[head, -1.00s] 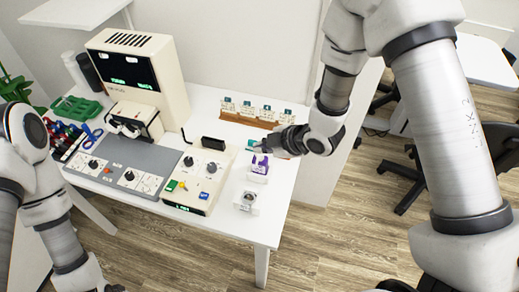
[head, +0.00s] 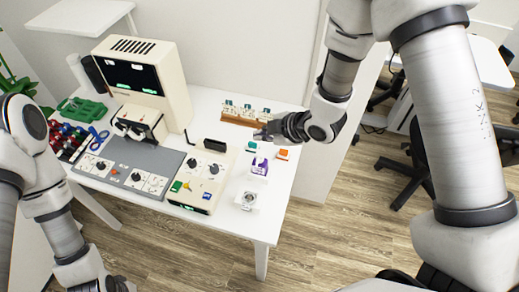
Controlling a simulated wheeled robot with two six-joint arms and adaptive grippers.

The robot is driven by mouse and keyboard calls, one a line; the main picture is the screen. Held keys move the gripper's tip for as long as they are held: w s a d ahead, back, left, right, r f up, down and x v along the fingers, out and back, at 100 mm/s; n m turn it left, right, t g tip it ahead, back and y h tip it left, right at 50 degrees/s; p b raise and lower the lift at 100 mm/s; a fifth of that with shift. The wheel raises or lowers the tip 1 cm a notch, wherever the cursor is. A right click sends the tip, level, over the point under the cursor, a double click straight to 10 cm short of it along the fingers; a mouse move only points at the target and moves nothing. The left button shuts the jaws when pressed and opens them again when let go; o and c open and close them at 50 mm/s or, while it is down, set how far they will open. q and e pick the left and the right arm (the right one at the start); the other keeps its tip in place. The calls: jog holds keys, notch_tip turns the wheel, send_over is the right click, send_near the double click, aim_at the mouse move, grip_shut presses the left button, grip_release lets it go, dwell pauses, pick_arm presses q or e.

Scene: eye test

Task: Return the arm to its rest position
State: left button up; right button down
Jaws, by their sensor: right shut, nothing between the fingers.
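My right gripper (head: 265,133) is shut and empty. It is above the table's right part, in front of the wooden rack (head: 232,121) in the picture, and hides part of the rack's right end. Its arm comes in from the top right. My left arm (head: 50,205) hangs down along the left side. Only a dark end piece of it shows at the bottom edge, so the state of its gripper cannot be told.
The white table (head: 232,228) bears a cream machine (head: 147,72), a grey control panel (head: 128,166) and a cream control box (head: 199,180). A purple-marked holder (head: 259,167), an orange-topped block (head: 283,154) and a white cup-like fixture (head: 247,201) stand at right. Dark chairs (head: 405,170) are beyond.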

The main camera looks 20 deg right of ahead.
jog(key=shift+f, duration=0.2)
dwell(0.5)
jog(key=s+d+f+m+g+h+b, duration=0.1)
jog(key=s+d+f+m+g+h, duration=0.1)
jog(key=s+f+m, duration=0.6)
jog(key=s+d+f+m+g+h+b, duration=0.2)
jog(key=s+d+f+m+g, duration=0.3)
jog(key=s+f, duration=1)
jog(key=s+d+m+h, duration=0.1)
jog(key=s+d+m, duration=0.1)
jog(key=s+m, duration=0.1)
jog(key=shift+s+d+f+m+h+b, duration=0.15)
jog(key=shift+s+d+m+h+b, duration=0.15)
jog(key=shift+m, duration=0.3)
jog(key=shift+w, duration=0.1)
